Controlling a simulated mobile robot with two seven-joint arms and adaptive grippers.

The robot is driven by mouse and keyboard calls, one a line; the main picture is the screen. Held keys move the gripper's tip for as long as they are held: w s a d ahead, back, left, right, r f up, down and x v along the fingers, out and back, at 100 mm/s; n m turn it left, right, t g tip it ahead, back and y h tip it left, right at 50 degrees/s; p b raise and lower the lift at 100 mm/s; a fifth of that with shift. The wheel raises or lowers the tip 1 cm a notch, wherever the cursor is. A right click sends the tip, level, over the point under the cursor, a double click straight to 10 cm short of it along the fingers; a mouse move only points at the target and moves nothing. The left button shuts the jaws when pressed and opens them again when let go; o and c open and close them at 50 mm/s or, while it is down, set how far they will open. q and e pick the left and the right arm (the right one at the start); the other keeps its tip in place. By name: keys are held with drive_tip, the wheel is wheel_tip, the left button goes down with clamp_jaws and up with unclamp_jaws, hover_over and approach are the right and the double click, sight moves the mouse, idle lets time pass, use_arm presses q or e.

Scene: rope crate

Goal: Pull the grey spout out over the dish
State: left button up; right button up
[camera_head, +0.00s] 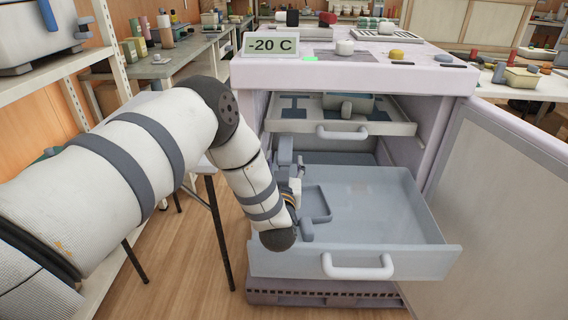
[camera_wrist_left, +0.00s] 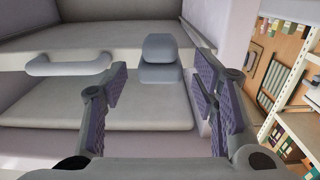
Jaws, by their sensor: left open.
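A grey spout (camera_head: 285,150), a rounded block-like piece, shows at the left inside of the freezer below the upper drawer, partly hidden by my arm. In the left wrist view the spout (camera_wrist_left: 161,57) is straight ahead, between the lines of my two fingers. A bluish square dish (camera_head: 317,203) lies in the lower pulled-out drawer, close to the right of my wrist. My left gripper (camera_head: 296,180) reaches into the freezer above this drawer, mostly hidden by my own wrist. Its fingers (camera_wrist_left: 160,90) are apart, with no visible grip on the spout. My right gripper is in neither view.
The upper drawer front with its white handle (camera_head: 343,132) is just above and right of my gripper. The lower drawer (camera_head: 400,215) is pulled out, its right part empty. The freezer door (camera_head: 505,215) stands open at right. A thin-legged table (camera_head: 215,225) stands at left.

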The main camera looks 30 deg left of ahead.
use_arm(q)
wheel_tip(320, 180, up, 10)
idle(0.4)
idle(0.3)
